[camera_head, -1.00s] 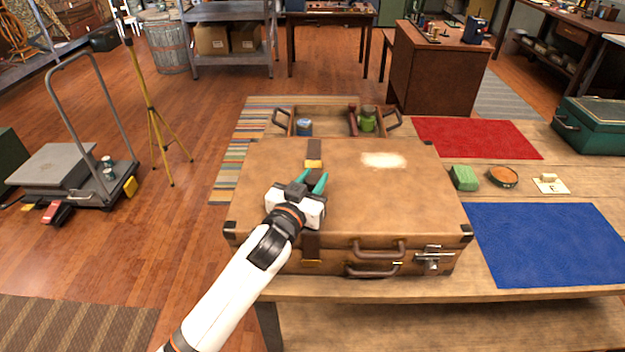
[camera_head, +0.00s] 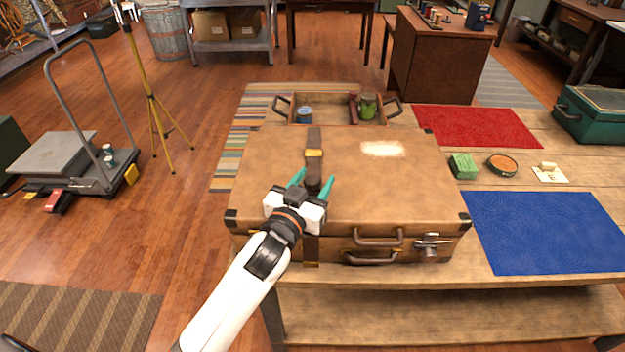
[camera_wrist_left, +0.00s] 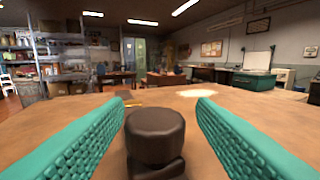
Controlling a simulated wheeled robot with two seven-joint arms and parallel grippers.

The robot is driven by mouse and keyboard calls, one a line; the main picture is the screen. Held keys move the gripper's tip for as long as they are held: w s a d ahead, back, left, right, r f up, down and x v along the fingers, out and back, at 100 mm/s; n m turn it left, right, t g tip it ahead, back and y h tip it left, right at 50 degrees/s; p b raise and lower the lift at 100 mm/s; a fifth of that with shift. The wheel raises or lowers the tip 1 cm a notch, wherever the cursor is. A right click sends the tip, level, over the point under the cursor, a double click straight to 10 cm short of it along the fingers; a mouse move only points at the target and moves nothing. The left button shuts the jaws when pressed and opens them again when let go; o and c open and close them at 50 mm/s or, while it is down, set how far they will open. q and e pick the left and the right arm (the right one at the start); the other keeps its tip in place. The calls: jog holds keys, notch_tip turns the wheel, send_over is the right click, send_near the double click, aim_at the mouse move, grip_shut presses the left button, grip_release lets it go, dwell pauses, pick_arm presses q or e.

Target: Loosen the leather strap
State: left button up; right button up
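A brown leather suitcase (camera_head: 395,180) lies flat and closed on the wooden bench. A dark leather strap (camera_head: 314,138) with a brass buckle (camera_head: 314,154) crosses its lid and hangs down its front. My left gripper (camera_head: 313,181) is open over the strap, with one teal finger on each side of it. In the left wrist view a dark brown rolled or looped part of the strap (camera_wrist_left: 155,137) stands between the open fingers, apart from both. The suitcase also shows in the left wrist view (camera_wrist_left: 215,110). My right gripper is not in view.
A wooden tray (camera_head: 340,102) with jars stands behind the suitcase. To the right are a green sponge (camera_head: 464,166), a round tin (camera_head: 502,165), a red mat (camera_head: 480,126) and a blue mat (camera_head: 545,232). A teal case (camera_head: 590,115) sits far right.

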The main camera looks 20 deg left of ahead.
pick_arm(q)
jog(key=s+a+b, duration=0.1)
jog(key=s+b, duration=0.1)
jog(key=s, duration=1)
jog(key=shift+a, duration=0.2)
dwell(0.5)
